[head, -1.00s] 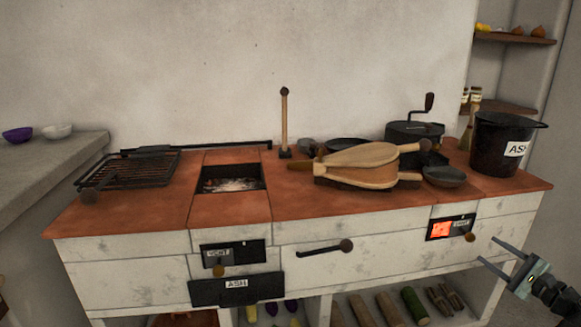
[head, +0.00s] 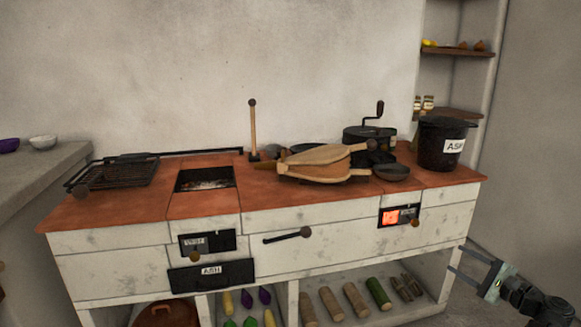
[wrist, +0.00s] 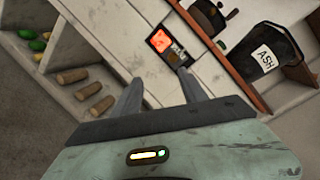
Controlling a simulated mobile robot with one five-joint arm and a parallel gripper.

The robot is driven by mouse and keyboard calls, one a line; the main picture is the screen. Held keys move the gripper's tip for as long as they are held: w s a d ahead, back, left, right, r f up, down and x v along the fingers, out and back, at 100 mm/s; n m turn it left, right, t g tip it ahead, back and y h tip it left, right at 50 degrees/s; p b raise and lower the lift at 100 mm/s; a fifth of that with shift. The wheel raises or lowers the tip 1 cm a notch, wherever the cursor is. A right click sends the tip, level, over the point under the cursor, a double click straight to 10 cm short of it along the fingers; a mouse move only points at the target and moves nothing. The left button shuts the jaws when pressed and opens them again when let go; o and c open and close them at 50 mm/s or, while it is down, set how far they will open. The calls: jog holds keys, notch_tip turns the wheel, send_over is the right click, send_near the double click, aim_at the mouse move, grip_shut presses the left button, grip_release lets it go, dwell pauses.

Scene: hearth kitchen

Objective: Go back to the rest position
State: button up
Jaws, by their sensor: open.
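My gripper (head: 468,261) is at the lower right in the head view, in front of the hearth's right end. Its two fingers are apart with nothing between them. In the wrist view the open fingers (wrist: 158,95) point toward the white hearth front. The small vent panel with a glowing orange window (head: 400,215) lies beyond the fingertips; it also shows in the wrist view (wrist: 160,41). I see no contact between the fingers and the hearth.
The hearth's red-brown top (head: 310,205) holds a grill rack (head: 115,174), bellows (head: 325,162), a grinder (head: 368,137) and a black ash bucket (head: 440,148). Shelves below hold logs (head: 355,298) and vegetables. A grey counter (head: 35,175) stands at left. Floor shows free at lower right.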

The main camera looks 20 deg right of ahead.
jog(key=w+a+f+n+g+y+p, duration=0.1)
jog(key=w+a+f+n+g+p, duration=0.2)
jog(key=a, duration=0.5)
jog(key=w+a+f+n+g+y, duration=0.25)
jog(key=w+a, duration=0.35)
jog(key=a, duration=0.3)
jog(key=w+a+f+n+g+y+p, duration=0.1)
jog(key=w+a+f+n+g+p, duration=0.2)
jog(key=a, duration=0.5)
jog(key=s+a+f+n+g+h+p, duration=0.1)
jog(key=s+a+n+g+h+p, duration=0.2)
jog(key=a+n, duration=0.75)
jog(key=a+f+n+g+h+p, duration=0.1)
jog(key=a+n+g+h+p, duration=0.35)
jog(key=a, duration=1.25)
notch_tip(320, 180, up, 37)
jog(key=g+p, duration=0.1)
jog(key=p, duration=3.4)
jog(key=shift+d+m, duration=0.15)
jog(key=shift+m, duration=0.2)
